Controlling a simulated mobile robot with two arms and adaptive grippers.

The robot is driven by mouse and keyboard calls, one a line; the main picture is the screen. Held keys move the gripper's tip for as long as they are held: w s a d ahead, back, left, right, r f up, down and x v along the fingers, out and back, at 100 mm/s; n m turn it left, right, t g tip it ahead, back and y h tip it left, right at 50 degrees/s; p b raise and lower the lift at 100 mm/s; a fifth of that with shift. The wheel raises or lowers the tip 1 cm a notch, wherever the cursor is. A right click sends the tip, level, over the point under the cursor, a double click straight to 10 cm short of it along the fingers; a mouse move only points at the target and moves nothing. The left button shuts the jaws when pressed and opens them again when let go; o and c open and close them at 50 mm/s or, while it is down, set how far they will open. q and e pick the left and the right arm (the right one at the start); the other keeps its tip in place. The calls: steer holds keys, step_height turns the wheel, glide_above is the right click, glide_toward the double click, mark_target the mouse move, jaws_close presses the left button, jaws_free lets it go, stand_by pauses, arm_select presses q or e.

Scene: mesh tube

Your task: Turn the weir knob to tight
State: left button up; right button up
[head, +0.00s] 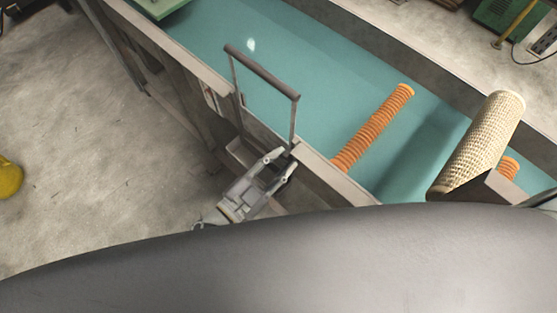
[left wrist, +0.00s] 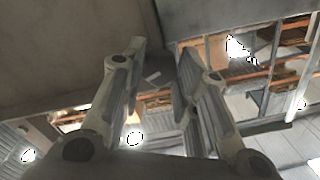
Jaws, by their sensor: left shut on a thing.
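My left gripper (head: 280,163) is at the near wall of the trough, by the foot of an upright metal frame with a dark top bar (head: 262,72). Its fingers are shut on a small dark part at the wall, which I take to be the weir knob; the fingers mostly hide it. In the left wrist view the two fingers (left wrist: 160,62) reach up to a grey-brown surface with a gap between them. The knob's shape and any tight mark cannot be made out. My right gripper is not in view.
The long trough (head: 320,165) holds teal water. An orange ribbed tube (head: 372,128) lies across it. A beige mesh tube (head: 482,140) leans at the right, with another orange piece (head: 509,167) beside it. A yellow object (head: 9,178) stands on the open concrete floor at left.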

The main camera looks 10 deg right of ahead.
arm_select(q)
steer(key=shift+f+m, duration=0.1)
steer(key=shift+m, duration=1.3)
steer(key=o, duration=1)
steer(key=v, duration=1.2)
